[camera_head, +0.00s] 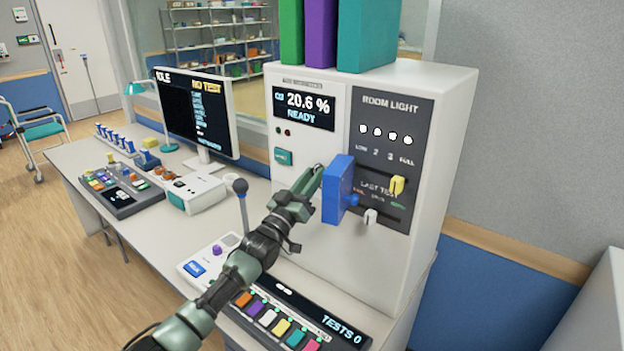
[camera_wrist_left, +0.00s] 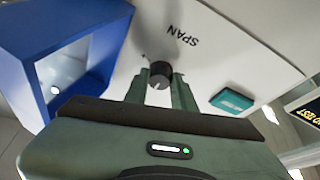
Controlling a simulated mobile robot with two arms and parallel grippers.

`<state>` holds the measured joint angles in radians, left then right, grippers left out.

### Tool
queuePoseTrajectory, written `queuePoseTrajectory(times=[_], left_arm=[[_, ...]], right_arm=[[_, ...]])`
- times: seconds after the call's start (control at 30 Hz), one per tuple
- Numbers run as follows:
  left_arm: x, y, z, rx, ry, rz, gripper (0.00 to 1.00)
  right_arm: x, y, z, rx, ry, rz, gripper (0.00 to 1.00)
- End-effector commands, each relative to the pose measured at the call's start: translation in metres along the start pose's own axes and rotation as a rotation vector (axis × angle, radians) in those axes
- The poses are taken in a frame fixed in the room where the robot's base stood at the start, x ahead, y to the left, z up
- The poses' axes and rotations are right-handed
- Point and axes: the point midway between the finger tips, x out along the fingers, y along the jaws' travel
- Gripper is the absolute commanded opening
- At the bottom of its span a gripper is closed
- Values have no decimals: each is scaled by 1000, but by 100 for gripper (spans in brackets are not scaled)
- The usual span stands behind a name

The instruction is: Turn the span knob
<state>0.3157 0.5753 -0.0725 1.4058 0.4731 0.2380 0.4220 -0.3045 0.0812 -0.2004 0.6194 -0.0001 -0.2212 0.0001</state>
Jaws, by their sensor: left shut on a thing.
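The span knob (camera_wrist_left: 159,75) is a small dark round knob with a light mark, below the printed word SPAN on a white panel in the left wrist view. My left gripper (camera_wrist_left: 158,90) has a finger on each side of it and is shut on it. In the head view my left gripper (camera_head: 316,178) reaches the front of the white cabinet (camera_head: 310,225), between the teal button (camera_head: 283,156) and the blue box (camera_head: 338,190). There the knob is hidden by the gripper and the box. My right gripper is not in view.
The blue box sticks out close beside the gripper; it also shows in the left wrist view (camera_wrist_left: 38,50). A display (camera_head: 303,107) reads 20.6 % READY. A joystick (camera_head: 242,200) and a button console (camera_head: 285,320) lie near my arm.

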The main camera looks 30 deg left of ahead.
Motion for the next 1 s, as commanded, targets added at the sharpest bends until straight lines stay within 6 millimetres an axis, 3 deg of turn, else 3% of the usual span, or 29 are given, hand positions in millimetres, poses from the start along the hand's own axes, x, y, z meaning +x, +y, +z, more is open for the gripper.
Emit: queuePoseTrajectory(times=[0.5,1.0], left_arm=[[-1,-4,2,290,-11,116,0],[0,-4,0,458,-19,184,0]], right_arm=[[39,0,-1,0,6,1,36],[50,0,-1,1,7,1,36]])
